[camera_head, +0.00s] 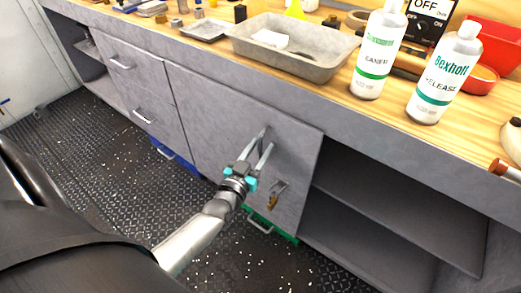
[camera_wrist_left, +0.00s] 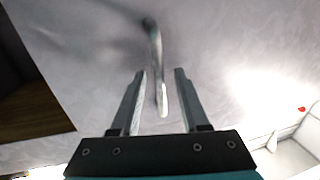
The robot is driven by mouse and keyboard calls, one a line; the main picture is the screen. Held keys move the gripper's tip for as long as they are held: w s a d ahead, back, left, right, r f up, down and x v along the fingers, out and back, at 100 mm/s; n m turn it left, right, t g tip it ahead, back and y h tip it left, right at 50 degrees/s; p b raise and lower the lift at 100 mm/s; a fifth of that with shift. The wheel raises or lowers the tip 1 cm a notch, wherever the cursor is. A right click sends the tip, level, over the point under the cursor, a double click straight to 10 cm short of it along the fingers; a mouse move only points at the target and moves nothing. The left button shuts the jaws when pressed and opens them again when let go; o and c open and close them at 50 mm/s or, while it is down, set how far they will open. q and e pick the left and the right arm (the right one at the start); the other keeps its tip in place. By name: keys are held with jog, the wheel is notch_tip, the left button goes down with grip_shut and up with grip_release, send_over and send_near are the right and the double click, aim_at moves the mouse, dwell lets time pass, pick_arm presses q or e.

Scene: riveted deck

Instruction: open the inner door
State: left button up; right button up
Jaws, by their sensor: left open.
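A grey door (camera_head: 215,125) sits under the wooden bench, between the drawers and an open shelf bay. I take it as the inner door; it looks shut or nearly so. In the left wrist view its grey face (camera_wrist_left: 230,50) fills the background. My left gripper (camera_head: 258,156) is open in front of the door, at its bar handle. In the left wrist view the metal handle (camera_wrist_left: 155,50) runs down between the two open fingers (camera_wrist_left: 160,74); I cannot tell whether either finger touches it. In the head view the gripper hides most of the handle. My right gripper is not in view.
A metal latch with a brass-coloured piece (camera_head: 275,195) is low on the door. Drawers (camera_head: 120,80) are to the left, open shelves (camera_head: 400,205) to the right. A green-edged bin (camera_head: 262,225) is below. A metal tray (camera_head: 290,60) and bottles (camera_head: 442,80) stand above.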

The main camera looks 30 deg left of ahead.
pick_arm(q)
jog(key=shift+w, duration=0.1)
grip_shut()
dwell(0.4)
dwell(1.1)
